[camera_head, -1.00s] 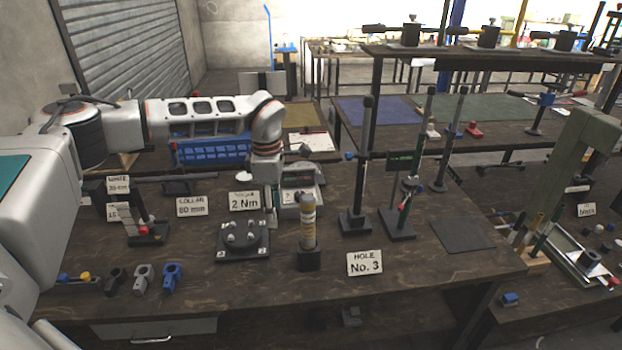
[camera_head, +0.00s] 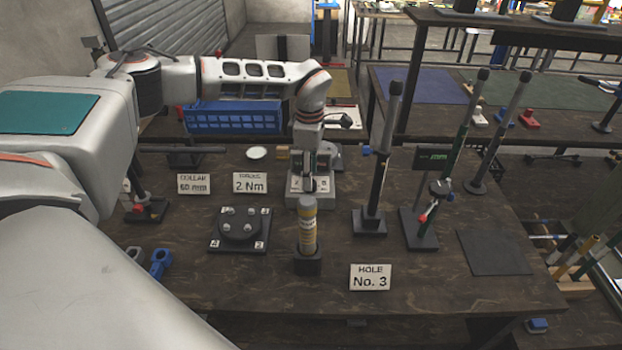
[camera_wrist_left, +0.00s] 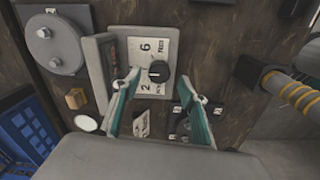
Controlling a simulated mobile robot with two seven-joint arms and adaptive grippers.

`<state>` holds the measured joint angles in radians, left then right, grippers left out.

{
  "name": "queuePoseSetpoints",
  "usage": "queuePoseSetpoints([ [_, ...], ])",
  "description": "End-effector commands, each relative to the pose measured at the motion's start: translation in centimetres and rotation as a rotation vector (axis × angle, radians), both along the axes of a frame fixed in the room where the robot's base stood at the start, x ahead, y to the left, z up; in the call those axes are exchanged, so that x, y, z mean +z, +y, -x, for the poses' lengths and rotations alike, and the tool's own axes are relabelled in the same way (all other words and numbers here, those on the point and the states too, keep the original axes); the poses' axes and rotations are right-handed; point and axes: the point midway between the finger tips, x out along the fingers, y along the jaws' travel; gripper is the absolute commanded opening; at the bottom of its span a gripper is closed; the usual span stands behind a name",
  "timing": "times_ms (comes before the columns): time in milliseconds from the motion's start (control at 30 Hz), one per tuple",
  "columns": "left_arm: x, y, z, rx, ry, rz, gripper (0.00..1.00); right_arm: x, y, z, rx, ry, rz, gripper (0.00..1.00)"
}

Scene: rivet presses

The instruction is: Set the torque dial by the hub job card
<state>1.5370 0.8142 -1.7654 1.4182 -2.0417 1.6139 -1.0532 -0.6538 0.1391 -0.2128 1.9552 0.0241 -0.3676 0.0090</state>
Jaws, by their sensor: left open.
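The torque dial is a black knob (camera_wrist_left: 158,73) on a white numbered plate (camera_wrist_left: 143,58) of a grey box in the left wrist view; 2 and 6 are readable. I cannot tell which number the knob points at. The grey dial box (camera_head: 308,202) stands on the bench in the head view. A card (camera_head: 250,182) reads torque 2 Nm. My left gripper (camera_wrist_left: 158,95) is open over the dial box, its two teal-padded fingers apart on either side of the knob's lower side. In the head view my left gripper (camera_head: 309,182) partly hides the dial plate. My right gripper is out of view.
A yellow-banded cylinder (camera_head: 308,228) stands upright in a black holder in front of the dial box. A bolted hub (camera_head: 239,226) sits to its left. Upright presses (camera_head: 377,180) stand to the right.

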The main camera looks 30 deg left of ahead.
Motion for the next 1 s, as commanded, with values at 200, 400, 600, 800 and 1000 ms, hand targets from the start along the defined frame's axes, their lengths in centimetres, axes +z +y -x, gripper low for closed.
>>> queuePoseSetpoints([
  [200,-2.4,-0.1,0.0,-0.002,0.001,0.0,0.43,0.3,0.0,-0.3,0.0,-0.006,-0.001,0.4],
  [400,-2.8,0.0,0.0,-0.001,-0.001,0.001,0.43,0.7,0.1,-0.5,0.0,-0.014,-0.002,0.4],
  [600,-2.8,0.0,0.0,-0.001,0.0,0.001,0.3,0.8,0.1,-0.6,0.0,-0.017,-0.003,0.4],
  [800,-2.8,0.0,0.0,-0.001,0.0,0.001,0.04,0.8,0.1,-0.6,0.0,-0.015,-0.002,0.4],
  [1000,-2.8,0.0,0.0,0.014,0.0,0.0,0.04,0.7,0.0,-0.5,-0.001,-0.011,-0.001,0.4],
])
